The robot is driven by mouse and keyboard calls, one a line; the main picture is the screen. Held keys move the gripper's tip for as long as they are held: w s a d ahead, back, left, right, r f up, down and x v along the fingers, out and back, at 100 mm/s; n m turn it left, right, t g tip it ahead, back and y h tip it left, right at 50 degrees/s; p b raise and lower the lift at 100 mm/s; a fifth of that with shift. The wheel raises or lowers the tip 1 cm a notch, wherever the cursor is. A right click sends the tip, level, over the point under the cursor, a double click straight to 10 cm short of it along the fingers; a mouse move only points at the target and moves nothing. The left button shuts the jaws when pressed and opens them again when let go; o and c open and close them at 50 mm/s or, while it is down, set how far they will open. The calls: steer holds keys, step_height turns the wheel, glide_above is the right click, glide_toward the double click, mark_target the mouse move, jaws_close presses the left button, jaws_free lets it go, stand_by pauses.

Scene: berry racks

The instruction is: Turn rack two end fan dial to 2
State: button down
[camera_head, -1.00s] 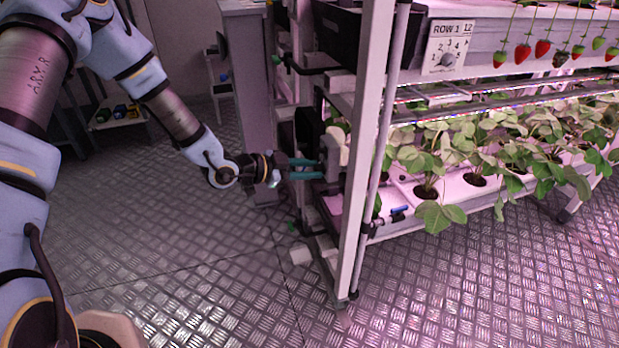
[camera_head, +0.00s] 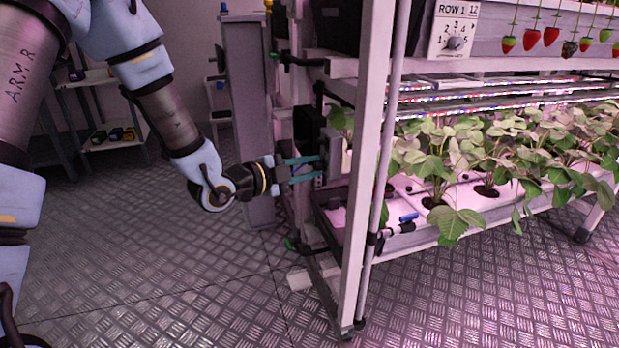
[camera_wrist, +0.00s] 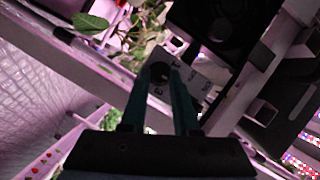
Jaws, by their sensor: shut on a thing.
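My gripper (camera_head: 318,168) has its teal fingers at a grey box (camera_head: 333,158) on the end of the rack, behind the pale front post (camera_head: 362,190). In the wrist view the two finger tips (camera_wrist: 164,78) are shut on a small dark dial (camera_wrist: 161,72). The dial sits on a pale plate (camera_wrist: 196,88) with printed numbers, some of them hidden by the fingers. I cannot read the dial's pointer. A black housing (camera_wrist: 212,22) is beside the plate.
Strawberry plants (camera_head: 440,170) fill the lower tray to the right. A blue-handled valve (camera_head: 408,218) is near the post. The floor (camera_head: 180,270) at left is open.

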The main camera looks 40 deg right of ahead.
stand_by(0.3)
steer(key=c, duration=0.7)
jaws_free()
steer(key=shift+o, duration=0.2)
steer(key=shift+a, duration=0.1)
steer(key=a+r, duration=0.1)
steer(key=a, duration=0.9)
steer(key=shift+a+r+p, duration=0.25)
steer(key=shift+r+p, duration=0.05)
steer(key=shift+p, duration=0.05)
steer(key=shift+w, duration=0.1)
